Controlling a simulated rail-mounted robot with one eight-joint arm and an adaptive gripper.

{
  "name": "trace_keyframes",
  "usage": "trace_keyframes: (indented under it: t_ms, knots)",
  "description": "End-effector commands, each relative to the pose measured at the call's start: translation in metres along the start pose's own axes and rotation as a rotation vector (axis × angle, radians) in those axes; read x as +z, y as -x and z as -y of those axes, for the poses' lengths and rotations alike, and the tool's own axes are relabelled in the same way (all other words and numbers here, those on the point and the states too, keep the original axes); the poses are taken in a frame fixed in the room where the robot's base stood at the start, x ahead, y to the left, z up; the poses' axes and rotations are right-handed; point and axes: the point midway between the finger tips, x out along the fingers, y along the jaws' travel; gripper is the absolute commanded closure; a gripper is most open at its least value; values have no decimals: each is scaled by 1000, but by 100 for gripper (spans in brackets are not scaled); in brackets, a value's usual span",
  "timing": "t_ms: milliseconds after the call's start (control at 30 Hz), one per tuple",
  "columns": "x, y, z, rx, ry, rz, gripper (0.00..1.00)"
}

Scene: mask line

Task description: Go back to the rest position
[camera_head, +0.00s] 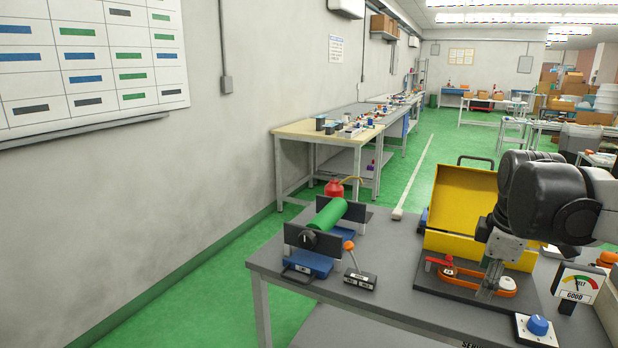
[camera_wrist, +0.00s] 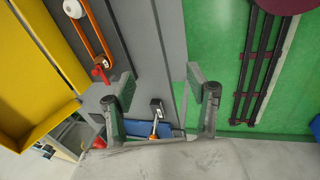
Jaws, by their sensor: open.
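My gripper (camera_head: 491,283) hangs over the right part of the grey workbench (camera_head: 385,270), near the orange belt loop (camera_head: 500,284) on its dark board. In the wrist view my gripper's two fingers (camera_wrist: 160,88) stand wide apart with nothing between them. The belt loop (camera_wrist: 93,35) and a red handle (camera_wrist: 101,74) show beside the left finger there. In the head view the red handle (camera_head: 440,262) lies at the loop's left end. I cannot tell whether a fingertip touches the board.
An open yellow box (camera_head: 463,200) stands behind the board. A green roller (camera_head: 328,215) sits in a stand at left, beside an orange-knobbed lever (camera_head: 350,255). A gauge (camera_head: 577,283) and a blue knob (camera_head: 538,325) are at right. The bench's middle has bare room.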

Motion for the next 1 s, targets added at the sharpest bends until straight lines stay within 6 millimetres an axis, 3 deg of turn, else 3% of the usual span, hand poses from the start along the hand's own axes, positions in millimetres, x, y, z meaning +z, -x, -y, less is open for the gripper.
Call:
trace_keyframes:
  t_ms: [200,600,800,1000]
  knots:
    - [-42,17,60,79,-267,-74,47]
    - [-86,23,165,122,-772,-294,47]
    - [-94,19,195,99,-933,-376,47]
    - [-96,18,202,89,-984,-399,47]
